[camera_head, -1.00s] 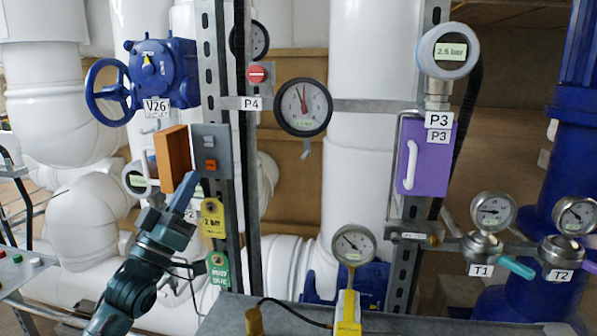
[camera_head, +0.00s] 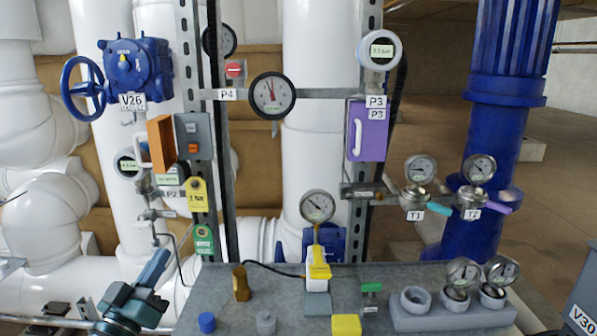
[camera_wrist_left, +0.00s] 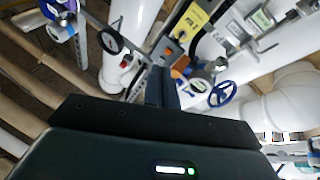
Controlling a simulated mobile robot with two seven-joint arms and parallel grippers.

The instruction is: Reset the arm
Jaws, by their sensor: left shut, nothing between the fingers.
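My left gripper (camera_head: 153,268) is low at the left of the head view, in front of the white pipes and left of the grey bench. Its dark teal fingers are together and hold nothing. In the left wrist view its fingers (camera_wrist_left: 161,88) point toward the panel with the orange cover and tags. The gripper appears apart from the fittings around it. My right gripper does not show in either view.
A grey bench (camera_head: 220,291) carries loose parts, a yellow-handled tool (camera_head: 319,263) and gauges. Above are the orange cover (camera_head: 161,143), purple cover (camera_head: 369,130), blue valve V26 (camera_head: 136,66) and gauge P4 (camera_head: 272,95). A blue pipe (camera_head: 503,130) stands at right; floor is open beyond it.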

